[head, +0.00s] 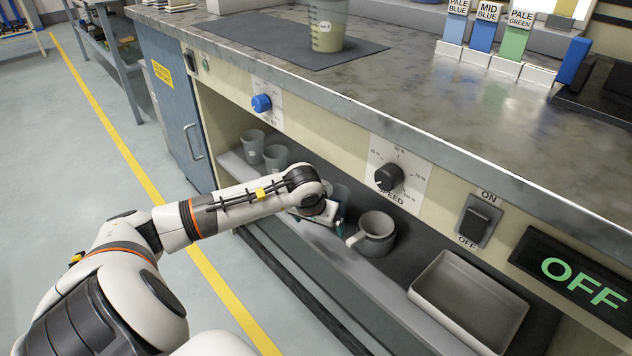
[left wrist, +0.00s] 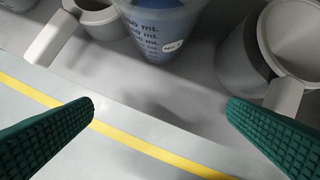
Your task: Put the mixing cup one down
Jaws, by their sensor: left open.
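The mixing cup one (left wrist: 165,28), clear with mL marks and a "NO" label whose digit I cannot read surely, stands on the shelf at the top of the left wrist view. Its inside looks bluish. In the head view, a clear cup (head: 341,194) shows partly behind my left gripper (head: 318,217). My left gripper, with dark green ridged fingers, also shows in the left wrist view (left wrist: 160,106). It is open and empty, and the cup is apart from it, beyond the fingertips. My right gripper is not in view.
A grey handled mug (head: 375,236) stands close to the right of the gripper. A grey tray (head: 468,298) lies farther right on the shelf. The counter edge overhangs the shelf; another labelled cup (head: 328,28) stands on a dark mat above.

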